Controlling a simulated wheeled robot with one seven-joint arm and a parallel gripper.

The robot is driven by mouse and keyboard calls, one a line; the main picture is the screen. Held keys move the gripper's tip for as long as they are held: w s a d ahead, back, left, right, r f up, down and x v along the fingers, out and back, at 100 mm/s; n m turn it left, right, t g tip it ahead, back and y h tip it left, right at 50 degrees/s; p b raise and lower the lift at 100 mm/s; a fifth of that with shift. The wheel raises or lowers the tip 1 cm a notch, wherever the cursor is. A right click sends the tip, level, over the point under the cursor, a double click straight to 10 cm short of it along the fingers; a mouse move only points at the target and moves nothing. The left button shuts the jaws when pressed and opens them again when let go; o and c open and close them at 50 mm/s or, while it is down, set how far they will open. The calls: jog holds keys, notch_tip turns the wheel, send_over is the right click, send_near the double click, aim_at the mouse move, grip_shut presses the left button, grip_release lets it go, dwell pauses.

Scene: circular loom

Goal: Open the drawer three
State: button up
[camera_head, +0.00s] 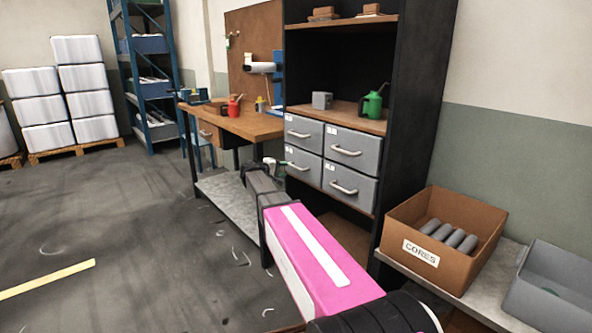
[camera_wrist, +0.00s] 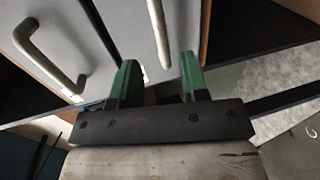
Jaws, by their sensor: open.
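Four grey drawers sit two by two in a dark cabinet: upper left (camera_head: 311,130), upper right (camera_head: 361,142), lower left (camera_head: 310,160) and lower right (camera_head: 361,184). Each has a pale bar handle and a small label too small to read, so I cannot tell which is number three. My gripper (camera_head: 281,170) is just in front of the lower left drawer. In the wrist view its green fingers (camera_wrist: 157,62) are open and empty. A pale handle (camera_wrist: 159,32) lies beyond and between the fingertips. Another handle (camera_wrist: 48,56) is to the left. All visible drawers look shut.
A wooden workbench (camera_head: 235,122) stands left of the cabinet. A green oil can (camera_head: 372,104) and a grey box (camera_head: 322,100) stand on the shelf above the drawers. A cardboard box of cores (camera_head: 420,250) is at the right.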

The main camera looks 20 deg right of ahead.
aim_at(295, 168)
jog(key=x, duration=0.8)
jog(key=shift+d, duration=0.1)
